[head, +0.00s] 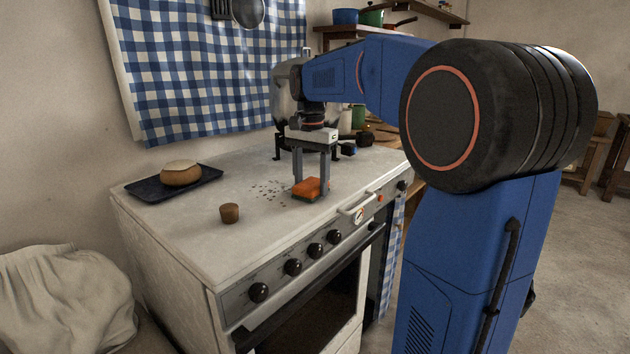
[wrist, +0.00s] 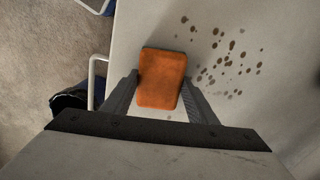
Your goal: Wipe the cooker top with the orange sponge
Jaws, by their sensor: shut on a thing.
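The orange sponge (head: 310,188) is at the cooker top, near its front edge. My gripper (head: 311,186) points down and is shut on the sponge, with a finger on each side. The sponge also shows between the fingers in the wrist view (wrist: 161,78). I cannot tell whether it touches the surface. The cooker top (head: 190,222) is pale. Dark spots (head: 270,189) lie on it just left of the sponge in the head view. In the wrist view the spots (wrist: 222,60) are right of the sponge.
A dark tray (head: 150,190) with a bread loaf (head: 181,173) is at the back left. A rail (head: 356,204) and several knobs (head: 293,267) line the front. The front left of the top is clear.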

